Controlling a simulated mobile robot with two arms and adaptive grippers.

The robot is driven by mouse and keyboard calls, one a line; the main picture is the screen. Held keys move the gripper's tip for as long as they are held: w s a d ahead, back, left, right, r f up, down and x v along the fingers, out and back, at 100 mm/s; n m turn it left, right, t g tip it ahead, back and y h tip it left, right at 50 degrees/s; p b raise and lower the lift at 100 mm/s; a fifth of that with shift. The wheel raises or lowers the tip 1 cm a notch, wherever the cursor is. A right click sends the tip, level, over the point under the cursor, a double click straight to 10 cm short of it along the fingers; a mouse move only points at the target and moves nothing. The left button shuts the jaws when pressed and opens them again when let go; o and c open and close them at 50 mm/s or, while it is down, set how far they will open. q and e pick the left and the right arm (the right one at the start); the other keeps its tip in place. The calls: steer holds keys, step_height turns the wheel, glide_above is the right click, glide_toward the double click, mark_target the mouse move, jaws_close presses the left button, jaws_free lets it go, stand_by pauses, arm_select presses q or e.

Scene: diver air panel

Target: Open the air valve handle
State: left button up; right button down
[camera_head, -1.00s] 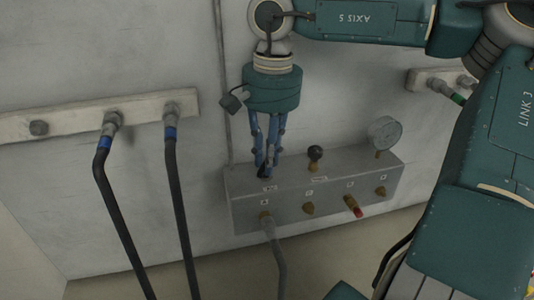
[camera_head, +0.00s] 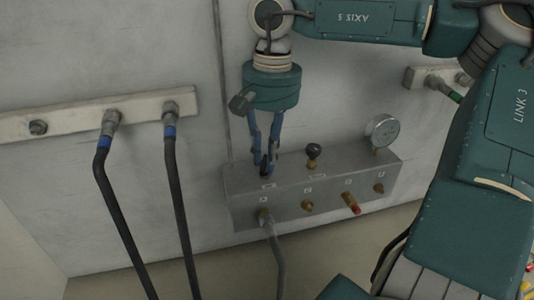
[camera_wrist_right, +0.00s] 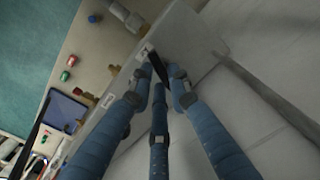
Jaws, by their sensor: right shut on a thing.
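The grey air panel (camera_head: 285,212) is fixed low on the wall. My right gripper (camera_head: 265,168) comes down from above onto the left end of its top face. Its blue fingers are shut on a small black valve handle, mostly hidden between the fingertips in the head view. In the right wrist view the handle (camera_wrist_right: 156,64) shows as a dark piece between the fingertips (camera_wrist_right: 162,80). A second valve with a black knob (camera_head: 313,150) stands upright to the right on the panel top, apart from the gripper. My left gripper is not in view.
A gauge (camera_head: 382,131) stands on the panel's right end. The front has brass fittings (camera_head: 307,205), a red-tipped fitting (camera_head: 351,203) and a grey hose (camera_head: 277,255). Two black hoses (camera_head: 180,210) hang from a wall rail (camera_head: 70,119) at left.

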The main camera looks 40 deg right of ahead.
steer(key=c, duration=1.6)
jaws_free()
